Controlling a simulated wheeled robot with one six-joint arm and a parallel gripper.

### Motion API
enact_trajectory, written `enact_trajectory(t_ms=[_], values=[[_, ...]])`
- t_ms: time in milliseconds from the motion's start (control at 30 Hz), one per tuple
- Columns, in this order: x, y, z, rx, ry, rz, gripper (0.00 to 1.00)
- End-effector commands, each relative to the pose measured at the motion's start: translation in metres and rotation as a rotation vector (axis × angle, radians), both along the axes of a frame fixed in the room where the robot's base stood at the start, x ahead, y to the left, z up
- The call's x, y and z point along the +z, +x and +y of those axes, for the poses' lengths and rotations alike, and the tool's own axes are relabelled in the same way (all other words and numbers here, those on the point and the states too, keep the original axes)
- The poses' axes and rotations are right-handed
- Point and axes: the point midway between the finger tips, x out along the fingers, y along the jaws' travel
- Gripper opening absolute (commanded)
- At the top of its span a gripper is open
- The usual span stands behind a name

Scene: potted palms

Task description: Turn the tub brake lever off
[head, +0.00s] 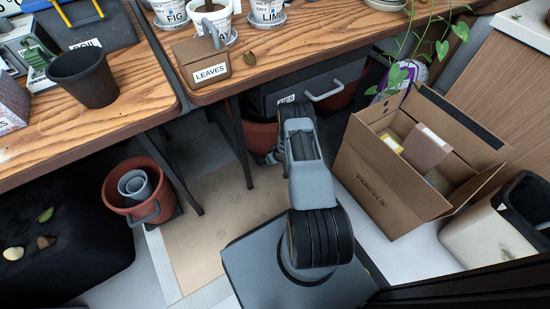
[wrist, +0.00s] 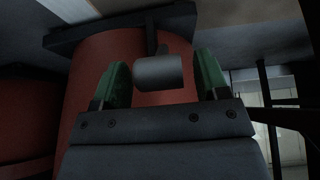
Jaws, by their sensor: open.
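In the wrist view, a reddish tub (wrist: 88,80) fills the middle, with a dark bar-like base (wrist: 100,32) along its upper edge in the picture. A short dark stem runs from this base to a grey cylindrical knob (wrist: 158,73), which looks like the brake lever. My gripper (wrist: 160,62) is open, its green fingers on either side of the knob with a visible gap at each side. I cannot tell the knob's depth between them. In the head view, a reddish tub (head: 262,136) shows under the bench, partly hidden by my arm; my fingertips are not clear there.
The wooden bench (head: 120,130) overhangs the area, with a dark leg (head: 240,145) left of my arm. A drawer handle (head: 323,91) juts out above. A parcels box (head: 385,195) stands right; a reddish pot (head: 118,198) stands left.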

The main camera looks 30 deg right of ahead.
Motion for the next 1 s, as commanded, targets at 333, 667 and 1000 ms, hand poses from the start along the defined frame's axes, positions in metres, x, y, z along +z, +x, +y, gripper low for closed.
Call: enact_trajectory(t_ms=[333, 667, 1000], values=[[0.027, -0.012, -0.001, -0.003, 0.001, 0.0, 0.68], [0.085, -0.045, -0.002, -0.002, 0.0, 0.001, 0.68], [0.117, -0.065, -0.002, -0.001, 0.0, 0.0, 0.68]])
